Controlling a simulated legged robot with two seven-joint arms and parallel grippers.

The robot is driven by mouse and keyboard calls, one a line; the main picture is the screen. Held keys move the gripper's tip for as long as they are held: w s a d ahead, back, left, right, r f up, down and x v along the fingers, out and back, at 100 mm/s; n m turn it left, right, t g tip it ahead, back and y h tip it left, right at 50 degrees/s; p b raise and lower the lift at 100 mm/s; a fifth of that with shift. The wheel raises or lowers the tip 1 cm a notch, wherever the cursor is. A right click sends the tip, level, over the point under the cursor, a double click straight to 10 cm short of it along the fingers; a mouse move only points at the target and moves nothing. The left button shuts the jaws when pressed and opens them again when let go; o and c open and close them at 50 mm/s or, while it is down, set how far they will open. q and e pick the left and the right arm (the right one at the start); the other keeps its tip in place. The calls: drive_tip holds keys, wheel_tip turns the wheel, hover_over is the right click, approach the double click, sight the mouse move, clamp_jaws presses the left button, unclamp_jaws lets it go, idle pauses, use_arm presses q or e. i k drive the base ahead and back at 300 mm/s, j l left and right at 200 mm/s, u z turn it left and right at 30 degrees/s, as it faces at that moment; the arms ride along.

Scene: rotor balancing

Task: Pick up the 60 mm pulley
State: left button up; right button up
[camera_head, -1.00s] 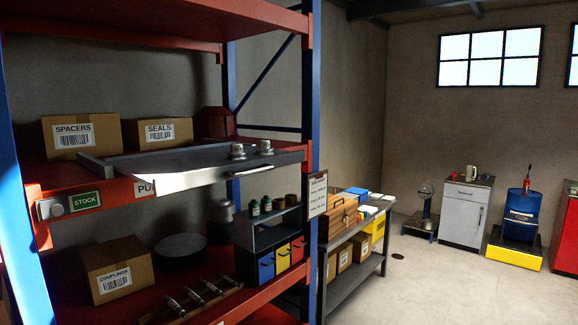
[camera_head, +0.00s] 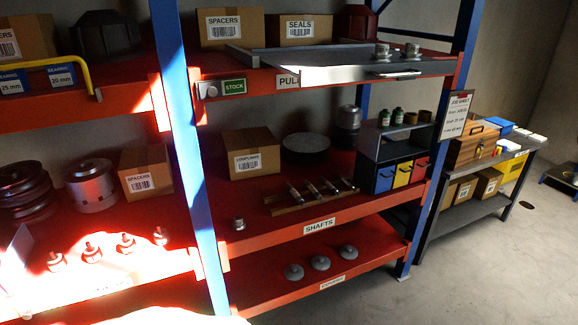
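Two small silver stepped parts, likely pulleys, stand at the right end of a pulled-out grey drawer tray (camera_head: 330,72) on the upper shelf. One is the left pulley (camera_head: 382,50) and the other is the right pulley (camera_head: 412,50). The shelf edge below has a partly hidden label (camera_head: 288,81) reading "PUL". No size marking is readable on either part, so I cannot tell which is 60 mm. A similar small metal part (camera_head: 238,223) stands on the middle shelf. Neither of my grippers is in view.
A blue upright (camera_head: 187,150) divides the red racks. The middle shelf holds a couplings box (camera_head: 250,154), shafts on a wooden rack (camera_head: 310,196) and coloured bins (camera_head: 403,172). Discs (camera_head: 320,263) lie on the bottom shelf. A workbench (camera_head: 490,165) stands right; floor (camera_head: 480,270) is clear.

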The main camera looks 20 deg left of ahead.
sight(238, 224)
drive_tip(key=u, duration=0.35)
drive_tip(key=i+j+u, duration=0.9)
drive_tip(key=i+j, duration=0.15)
drive_tip(key=i, duration=0.3)
drive_tip(key=i+j+u, duration=0.1)
drive_tip(key=i, duration=0.4)
drive_tip(key=j, duration=0.1)
